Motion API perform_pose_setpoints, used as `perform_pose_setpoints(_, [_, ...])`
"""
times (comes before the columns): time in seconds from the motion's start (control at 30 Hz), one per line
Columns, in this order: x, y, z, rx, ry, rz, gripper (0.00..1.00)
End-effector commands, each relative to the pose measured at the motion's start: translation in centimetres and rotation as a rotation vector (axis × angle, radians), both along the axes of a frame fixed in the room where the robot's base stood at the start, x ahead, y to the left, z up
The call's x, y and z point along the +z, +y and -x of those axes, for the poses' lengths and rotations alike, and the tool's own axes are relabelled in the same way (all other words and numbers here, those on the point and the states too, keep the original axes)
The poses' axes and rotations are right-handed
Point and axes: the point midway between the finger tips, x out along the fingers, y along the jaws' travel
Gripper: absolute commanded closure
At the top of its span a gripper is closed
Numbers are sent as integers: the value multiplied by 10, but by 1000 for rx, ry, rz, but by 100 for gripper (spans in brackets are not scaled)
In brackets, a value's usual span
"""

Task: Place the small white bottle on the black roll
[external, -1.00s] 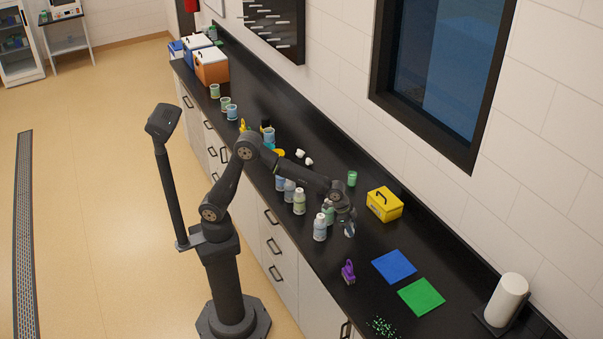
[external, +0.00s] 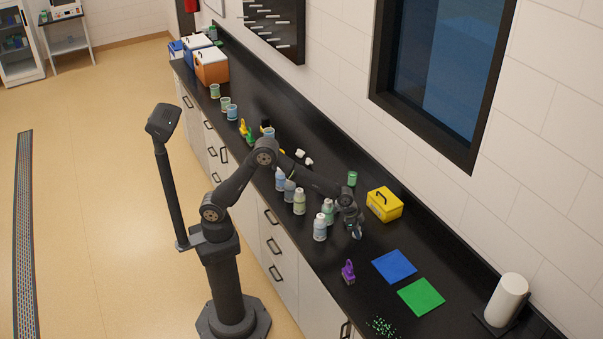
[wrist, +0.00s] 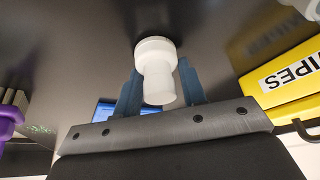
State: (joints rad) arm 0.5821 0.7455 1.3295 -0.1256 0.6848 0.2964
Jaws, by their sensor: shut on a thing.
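The small white bottle (wrist: 157,70) is between the two blue-grey fingers of my gripper (wrist: 160,82) in the wrist view, and the gripper is shut on it. Its wide round end points away from the gripper, toward the dark counter. I cannot tell whether it touches the counter. In the external view my gripper (external: 356,231) is low over the counter, left of the yellow box, and the bottle cannot be made out there. I cannot clearly pick out a black roll in either view.
A yellow wipes box (external: 384,204) stands right of my gripper. Several labelled bottles (external: 300,202) stand close on its left. A purple-handled item (external: 348,271), a blue square (external: 394,267) and a green square (external: 421,297) lie nearer.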

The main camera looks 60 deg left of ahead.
Motion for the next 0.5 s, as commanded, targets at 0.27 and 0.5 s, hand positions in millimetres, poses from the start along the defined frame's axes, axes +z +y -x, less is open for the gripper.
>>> perform_pose_setpoints(0.27, [-3,0,0,0,1,-1,47])
perform_pose_setpoints(0.5, [-3,0,0,0,1,-1,41])
